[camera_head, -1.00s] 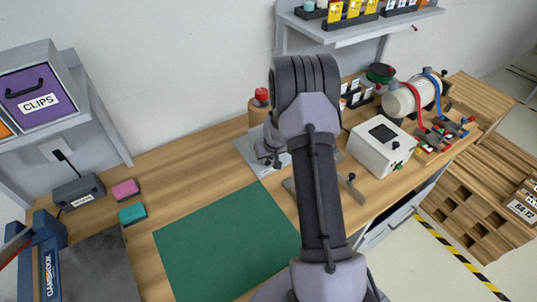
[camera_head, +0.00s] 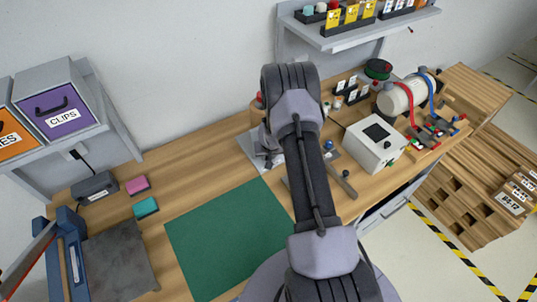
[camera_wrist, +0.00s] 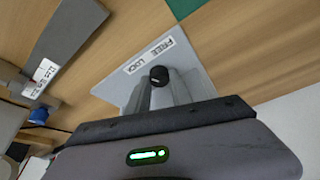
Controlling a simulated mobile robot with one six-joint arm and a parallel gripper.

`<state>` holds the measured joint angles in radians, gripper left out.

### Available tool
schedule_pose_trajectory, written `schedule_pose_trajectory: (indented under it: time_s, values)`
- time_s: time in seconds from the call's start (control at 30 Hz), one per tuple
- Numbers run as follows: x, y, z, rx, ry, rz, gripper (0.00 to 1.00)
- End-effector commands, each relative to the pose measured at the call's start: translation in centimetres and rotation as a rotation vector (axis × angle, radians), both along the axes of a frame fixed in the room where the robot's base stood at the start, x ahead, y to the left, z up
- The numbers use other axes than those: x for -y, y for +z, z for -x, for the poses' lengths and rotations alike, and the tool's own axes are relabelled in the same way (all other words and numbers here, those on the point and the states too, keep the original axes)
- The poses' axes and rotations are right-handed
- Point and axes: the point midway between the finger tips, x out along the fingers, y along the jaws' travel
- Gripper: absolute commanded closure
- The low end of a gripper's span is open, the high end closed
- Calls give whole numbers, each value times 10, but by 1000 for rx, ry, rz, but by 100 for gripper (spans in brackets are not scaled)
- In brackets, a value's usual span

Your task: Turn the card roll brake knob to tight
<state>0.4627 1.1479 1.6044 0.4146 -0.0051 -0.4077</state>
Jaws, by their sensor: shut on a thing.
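A grey plate (camera_wrist: 128,92) carries a white label (camera_wrist: 150,55) with FREE and LOCK on it. A round black knob (camera_wrist: 159,76) shows at the plate between my grey fingertips. My gripper (camera_wrist: 163,90) is shut on this black knob; the gripper body hides what lies below. I see no mark that tells the knob's setting. In the head view my gripper (camera_head: 268,152) is low over the grey plate (camera_head: 247,147), partly hidden by my arm. A brown cylinder (camera_head: 256,113) with a red top (camera_head: 259,100) stands just behind, mostly hidden by my arm.
A green mat (camera_head: 225,240) lies in front of the plate. A white box with a dark screen (camera_head: 377,148) stands to the right, near a white cylinder with red and blue straps (camera_head: 392,101). A shelf (camera_head: 360,38) hangs above. A dark grey bar (camera_wrist: 68,38) shows in the wrist view.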

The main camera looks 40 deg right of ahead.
Motion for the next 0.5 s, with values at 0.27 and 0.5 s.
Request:
schedule_pose_trajectory:
  time_s: [0.27,0.5]
  values:
    - [0,1,0,1,1,1,52]
    - [0,4,1,1,1,1,52]
